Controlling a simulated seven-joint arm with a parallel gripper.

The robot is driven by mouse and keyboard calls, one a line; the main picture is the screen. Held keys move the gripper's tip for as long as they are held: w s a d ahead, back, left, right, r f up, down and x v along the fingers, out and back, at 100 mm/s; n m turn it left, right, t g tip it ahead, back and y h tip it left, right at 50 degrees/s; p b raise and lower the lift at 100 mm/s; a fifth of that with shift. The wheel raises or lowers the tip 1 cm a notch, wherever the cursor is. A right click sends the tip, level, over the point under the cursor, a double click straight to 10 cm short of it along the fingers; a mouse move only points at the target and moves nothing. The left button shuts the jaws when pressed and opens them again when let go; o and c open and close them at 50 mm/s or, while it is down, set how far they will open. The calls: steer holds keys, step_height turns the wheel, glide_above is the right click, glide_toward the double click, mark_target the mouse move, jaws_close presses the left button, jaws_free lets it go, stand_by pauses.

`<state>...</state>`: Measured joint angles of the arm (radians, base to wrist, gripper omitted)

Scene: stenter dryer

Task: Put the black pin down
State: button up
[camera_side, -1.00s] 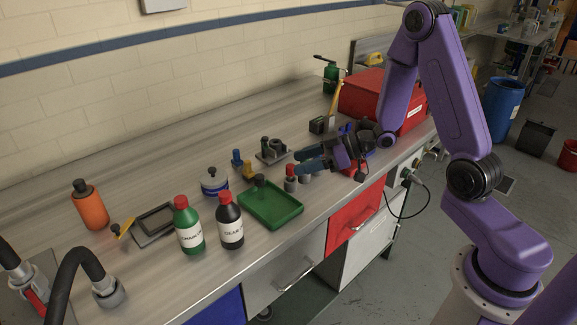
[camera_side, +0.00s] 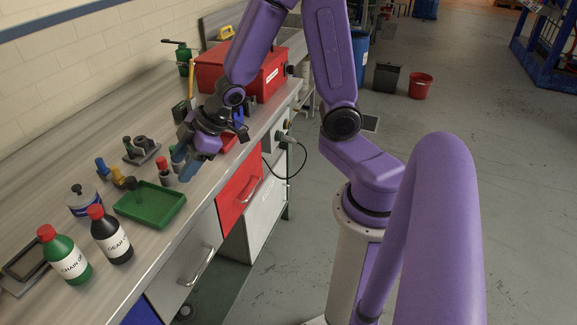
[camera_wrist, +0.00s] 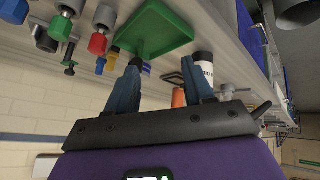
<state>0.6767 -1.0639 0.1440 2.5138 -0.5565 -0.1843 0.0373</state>
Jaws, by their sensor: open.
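The green tray (camera_side: 163,207) lies on the bench. My gripper (camera_side: 180,150) is open and empty, to the right of the tray, beyond a red-topped pin (camera_side: 163,166) and apart from the black pin. In the wrist view the scene is upside down. My two blue fingers (camera_wrist: 160,82) are spread with nothing between them. The tray (camera_wrist: 155,28) shows beyond the fingertips, with the pin partly lost against it.
Blue (camera_side: 102,168) and yellow (camera_side: 118,175) pins stand left of the tray. A dark block with upright pieces (camera_side: 141,152) is behind. Two bottles, green (camera_side: 66,258) and black (camera_side: 111,238), stand near the front. A red toolbox (camera_side: 240,68) stands behind my gripper.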

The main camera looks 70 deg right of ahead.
steer(key=s+r+n+g+h, duration=0.1)
steer(key=s+r+g, duration=0.1)
steer(key=s, duration=1)
steer(key=s+r+n+g+h, duration=0.1)
steer(key=s+r+g+h, duration=0.1)
steer(key=s, duration=1)
steer(key=shift+s+d+r+g+h, duration=0.2)
steer(key=shift+d+r+g+h, duration=0.25)
steer(key=shift+g, duration=0.55)
